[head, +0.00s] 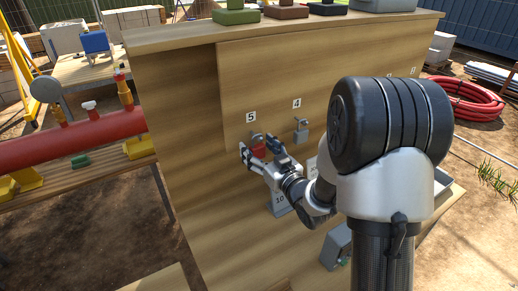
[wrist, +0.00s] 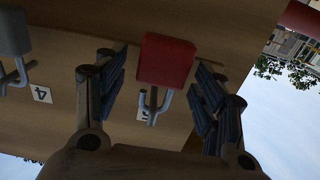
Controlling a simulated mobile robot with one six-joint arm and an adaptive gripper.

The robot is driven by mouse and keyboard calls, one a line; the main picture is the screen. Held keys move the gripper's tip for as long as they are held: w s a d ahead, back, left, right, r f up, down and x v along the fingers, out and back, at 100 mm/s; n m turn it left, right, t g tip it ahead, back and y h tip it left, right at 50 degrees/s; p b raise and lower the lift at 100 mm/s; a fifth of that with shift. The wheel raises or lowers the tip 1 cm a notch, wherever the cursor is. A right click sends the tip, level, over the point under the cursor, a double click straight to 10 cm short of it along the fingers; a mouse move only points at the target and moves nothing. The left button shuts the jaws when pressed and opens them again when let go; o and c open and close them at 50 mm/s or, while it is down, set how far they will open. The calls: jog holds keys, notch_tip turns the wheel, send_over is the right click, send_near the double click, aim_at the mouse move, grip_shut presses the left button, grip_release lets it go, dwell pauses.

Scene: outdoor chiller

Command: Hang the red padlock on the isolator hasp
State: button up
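The red padlock (head: 258,150) hangs under label 5 on the wooden board, apparently on a small metal hook. In the wrist view its red body (wrist: 166,60) sits between my fingers, with its grey shackle (wrist: 153,103) showing below the body. My gripper (head: 259,154) is at the board around the padlock. The wrist view shows its two fingers (wrist: 160,85) spread, one on each side of the padlock, with a visible gap at the left and a narrower one at the right. I cannot clearly identify the isolator hasp.
A grey padlock (head: 301,131) hangs under label 4, close to the right; it also shows in the wrist view (wrist: 14,36). A grey box (head: 337,247) is low on the board. A red pipe (head: 70,140) lies at the left. Several objects stand on the board's top.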

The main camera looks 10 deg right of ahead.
grip_shut()
dwell(1.0)
dwell(0.4)
